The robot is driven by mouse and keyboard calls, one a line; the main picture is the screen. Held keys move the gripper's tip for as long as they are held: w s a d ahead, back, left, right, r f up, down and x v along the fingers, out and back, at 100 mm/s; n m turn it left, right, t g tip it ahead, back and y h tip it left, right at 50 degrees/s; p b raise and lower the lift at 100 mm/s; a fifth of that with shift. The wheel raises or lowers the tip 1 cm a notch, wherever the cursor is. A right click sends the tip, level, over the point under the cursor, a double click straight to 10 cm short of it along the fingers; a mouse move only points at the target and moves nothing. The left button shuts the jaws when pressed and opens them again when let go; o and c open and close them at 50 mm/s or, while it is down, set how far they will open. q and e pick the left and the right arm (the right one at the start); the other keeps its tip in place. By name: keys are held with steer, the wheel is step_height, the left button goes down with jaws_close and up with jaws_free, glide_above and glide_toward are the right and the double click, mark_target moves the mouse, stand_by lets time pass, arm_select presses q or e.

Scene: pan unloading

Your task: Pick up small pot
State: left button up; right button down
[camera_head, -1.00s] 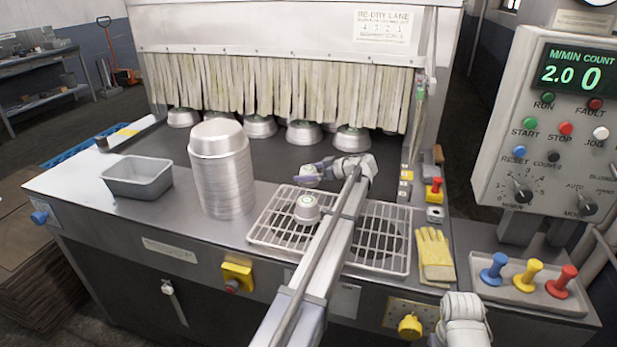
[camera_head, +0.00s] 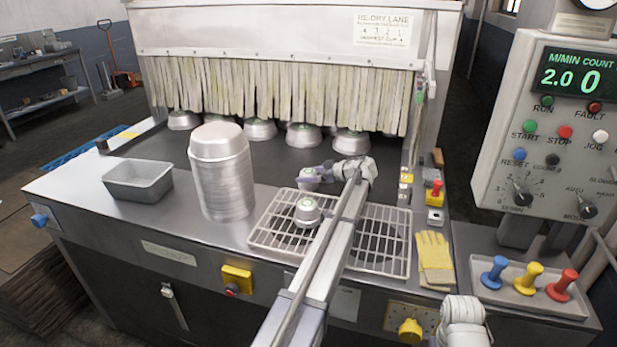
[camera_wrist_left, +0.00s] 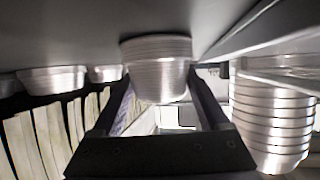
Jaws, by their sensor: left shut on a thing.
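The small pot (camera_head: 307,212) is silver, upside down with a green mark on top, at the left part of the wire rack in the head view. My left gripper (camera_head: 308,178) reaches it from the right, and its fingers show just behind the pot. In the left wrist view the picture is inverted, and a ridged silver pot (camera_wrist_left: 158,65) stands between the two fingers (camera_wrist_left: 160,95). The left gripper is shut on the small pot. My arm hides part of the rack. The right gripper's fingers are not in view.
A tall stack of silver pans (camera_head: 222,175) stands left of the wire rack (camera_head: 380,245), beside a grey tray (camera_head: 138,180). Several pots (camera_head: 303,135) sit under the hanging strip curtain (camera_head: 290,90). Yellow gloves (camera_head: 433,258) lie right of the rack.

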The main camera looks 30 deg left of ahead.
mark_target(308, 171)
arm_select(q)
steer(key=shift+r+p, duration=5)
